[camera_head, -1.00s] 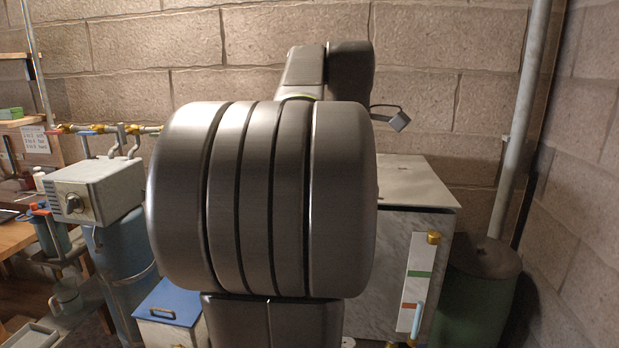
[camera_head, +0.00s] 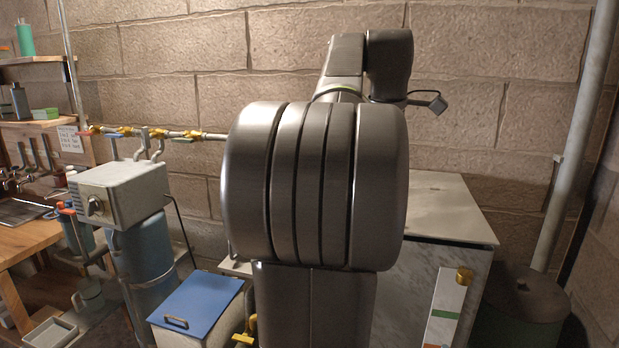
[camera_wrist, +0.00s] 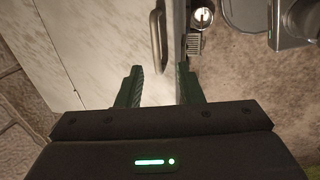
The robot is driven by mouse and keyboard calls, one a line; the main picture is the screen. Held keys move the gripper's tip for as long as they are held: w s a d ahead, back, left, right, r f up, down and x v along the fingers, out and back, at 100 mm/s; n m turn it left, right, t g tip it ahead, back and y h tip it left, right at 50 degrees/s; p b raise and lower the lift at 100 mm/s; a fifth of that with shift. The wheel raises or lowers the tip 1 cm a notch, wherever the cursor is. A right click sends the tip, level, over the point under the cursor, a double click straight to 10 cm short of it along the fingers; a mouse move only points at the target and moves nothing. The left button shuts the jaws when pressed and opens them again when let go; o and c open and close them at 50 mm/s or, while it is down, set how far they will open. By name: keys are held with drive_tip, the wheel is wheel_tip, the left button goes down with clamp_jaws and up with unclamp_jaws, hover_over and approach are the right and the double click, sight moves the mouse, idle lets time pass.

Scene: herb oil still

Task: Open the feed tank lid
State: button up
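A large grey metal tank with a flat pale lid (camera_head: 448,208) stands behind my arm in the head view. The lid lies flat, and a gauge strip with green and red marks (camera_head: 446,306) is on the tank's front. In the wrist view, a pale, streaked panel (camera_wrist: 95,45) carries a curved metal handle (camera_wrist: 157,45). I cannot tell for sure that this panel is the tank lid. My gripper (camera_wrist: 158,82) is open, its two dark green fingers apart and empty. The handle lies just ahead, between the finger lines. My arm hides the gripper in the head view.
A box with a blue lid and handle (camera_head: 205,298) stands left of my arm. A grey control box (camera_head: 122,190) sits over a blue cylinder (camera_head: 150,265). A dark drum (camera_head: 522,295) and a vertical pipe (camera_head: 578,130) stand at the right, near the block wall.

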drive_tip(key=shift+w+d+f, duration=0.15)
drive_tip(key=shift+w+f, duration=0.1)
drive_tip(key=shift+f, duration=0.4)
drive_tip(key=shift+r, duration=0.1)
